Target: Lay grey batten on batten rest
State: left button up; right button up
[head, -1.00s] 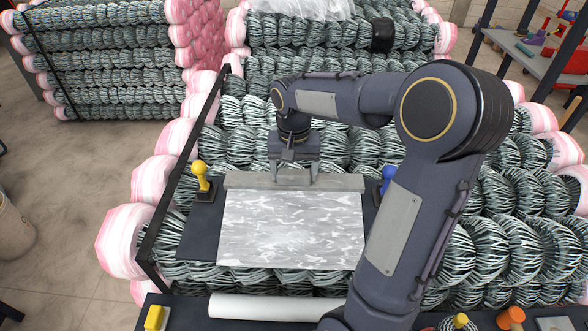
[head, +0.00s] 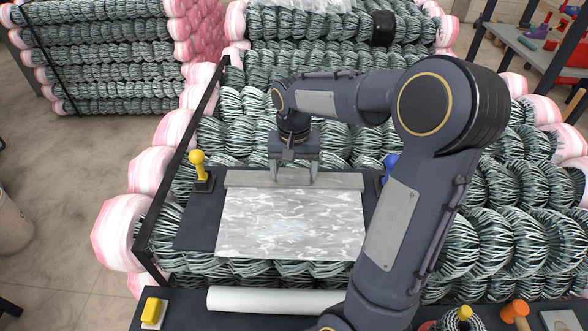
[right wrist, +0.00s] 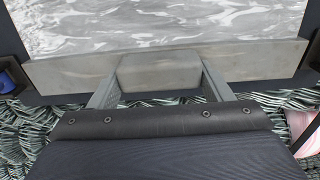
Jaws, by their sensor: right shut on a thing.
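The grey batten (head: 245,179) is a long flat bar lying along the far edge of a marbled grey-white sheet (head: 290,222) on a dark board (head: 200,233). My right gripper (head: 295,181) comes down from above and is shut on the middle of the grey batten. In the right wrist view, its two fingers (right wrist: 160,88) hold a raised block at the middle of the batten (right wrist: 70,73). I cannot tell which part is the batten rest. My left gripper is not in view.
A yellow-knobbed clamp (head: 199,168) stands left of the batten and a blue-knobbed one (head: 388,167) right of it, partly behind my arm. A white roll (head: 270,301) lies at the front, near a yellow block (head: 152,311). Coiled wire rolls (head: 345,145) surround the board.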

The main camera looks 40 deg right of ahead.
jog(key=shift+f+b, duration=0.45)
jog(key=shift+f, duration=0.1)
jog(key=o, duration=1.2)
jog(key=shift+c, duration=0.2)
notch_tip(320, 180, up, 8)
jog(key=shift+f, duration=0.1)
